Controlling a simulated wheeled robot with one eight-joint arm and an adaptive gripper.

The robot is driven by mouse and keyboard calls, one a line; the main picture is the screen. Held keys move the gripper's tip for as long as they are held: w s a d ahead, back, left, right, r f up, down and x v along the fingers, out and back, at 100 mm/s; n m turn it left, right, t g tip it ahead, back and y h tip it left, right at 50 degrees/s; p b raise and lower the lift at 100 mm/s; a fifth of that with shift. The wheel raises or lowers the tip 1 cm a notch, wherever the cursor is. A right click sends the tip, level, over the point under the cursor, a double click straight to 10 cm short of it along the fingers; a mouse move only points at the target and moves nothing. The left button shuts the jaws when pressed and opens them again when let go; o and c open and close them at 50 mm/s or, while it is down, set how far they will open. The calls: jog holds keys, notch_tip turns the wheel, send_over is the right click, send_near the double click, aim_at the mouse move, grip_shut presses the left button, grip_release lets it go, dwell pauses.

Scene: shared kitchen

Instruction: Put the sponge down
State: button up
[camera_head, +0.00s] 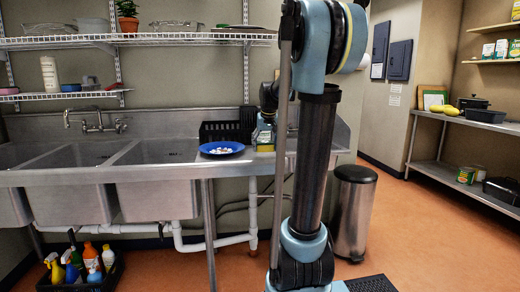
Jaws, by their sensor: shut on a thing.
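My gripper (267,118) is at the right part of the steel counter (190,169), partly hidden behind my own arm. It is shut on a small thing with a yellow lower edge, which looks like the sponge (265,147). The sponge is low over the counter, just right of a blue plate (221,148). I cannot tell whether it touches the counter. The fingertips are too small and dark to make out clearly.
The blue plate holds small pieces. A black rack (220,131) stands behind it against the wall. Sink basins (155,152) lie to the left. A wire shelf (140,40) hangs above. A steel bin (353,210) stands right of the counter.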

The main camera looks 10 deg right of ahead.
jog(key=w, duration=1)
jog(key=shift+w, duration=0.15)
jog(key=shift+f, duration=1.8)
jog(key=o, duration=0.9)
jog(key=v, duration=1.2)
